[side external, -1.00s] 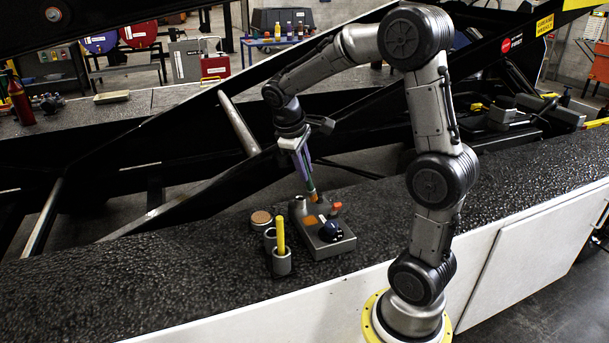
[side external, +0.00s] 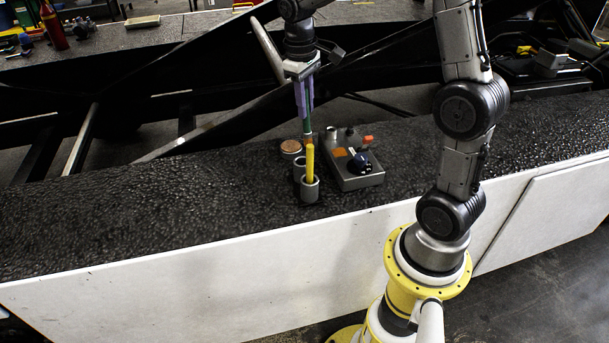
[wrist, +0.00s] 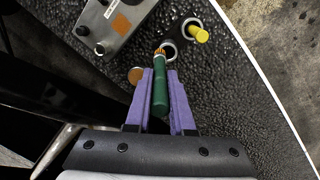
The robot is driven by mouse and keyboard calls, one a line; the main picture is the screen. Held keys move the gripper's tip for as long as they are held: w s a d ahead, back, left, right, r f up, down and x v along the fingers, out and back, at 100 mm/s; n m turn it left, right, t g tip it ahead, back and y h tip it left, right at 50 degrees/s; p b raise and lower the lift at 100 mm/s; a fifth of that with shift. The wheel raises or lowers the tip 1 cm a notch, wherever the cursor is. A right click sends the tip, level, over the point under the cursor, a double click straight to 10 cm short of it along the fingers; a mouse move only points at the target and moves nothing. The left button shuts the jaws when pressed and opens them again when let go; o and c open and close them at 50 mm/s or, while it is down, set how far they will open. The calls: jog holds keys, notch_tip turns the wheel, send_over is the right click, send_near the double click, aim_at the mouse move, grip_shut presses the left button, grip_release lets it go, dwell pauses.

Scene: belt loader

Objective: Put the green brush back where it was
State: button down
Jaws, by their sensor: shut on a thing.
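The green brush (wrist: 160,95) is upright between the two purple fingers of my gripper (wrist: 160,82), tip pointing down. The brush also shows in the side view (side external: 308,128), where my gripper (side external: 304,97) is above the cups. In the wrist view its copper-coloured tip is at the edge of an empty-looking grey cup (wrist: 169,54). Whether the tip is above or inside that cup I cannot tell. In the side view this cup (side external: 299,172) is partly hidden behind a cup holding a yellow stick (side external: 310,163), which also hides the brush's lower end.
A round copper-topped piece (side external: 291,146) stands just behind the cups. A grey control box (side external: 357,178) with a dark knob and an orange patch sits close to their right. The dark textured ledge (side external: 130,215) is clear to the left.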

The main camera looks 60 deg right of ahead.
aim_at(307, 133)
jog(key=shift+w+a+f+y, duration=0.1)
jog(key=shift+w+f+y, duration=0.1)
jog(key=shift+w+y, duration=0.15)
jog(key=shift+f, duration=0.2)
notch_tip(307, 133, down, 10)
dwell(0.3)
jog(key=c, duration=0.8)
grip_release()
jog(key=shift+r, duration=0.1)
